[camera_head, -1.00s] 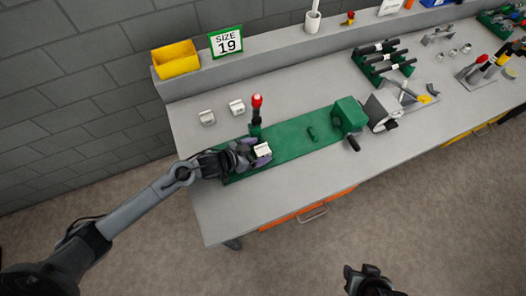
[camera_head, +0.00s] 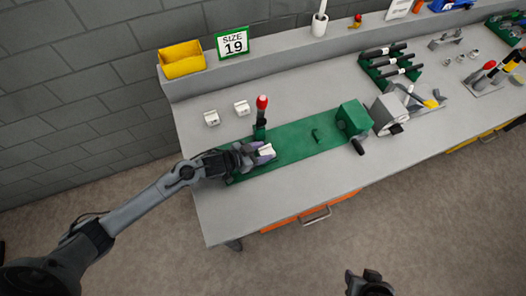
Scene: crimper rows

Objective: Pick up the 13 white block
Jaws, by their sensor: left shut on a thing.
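My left gripper (camera_head: 262,154) is at the left end of the green base plate (camera_head: 292,144), shut on a white block (camera_head: 266,150) that shows between its fingers. Any number on this block is too small to read. Two more white blocks stand on the grey bench behind the plate: one on the left (camera_head: 211,118) and one to its right (camera_head: 242,107). Their markings cannot be read. My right gripper (camera_head: 369,286) is at the bottom edge, away from the bench, and its jaw state is unclear.
A red-tipped lever (camera_head: 262,110) stands upright just behind the held block. A green housing (camera_head: 352,118) sits at the plate's right end. A yellow bin (camera_head: 181,60) and a "SIZE 19" sign (camera_head: 233,43) stand on the rear shelf. The bench front (camera_head: 300,190) is clear.

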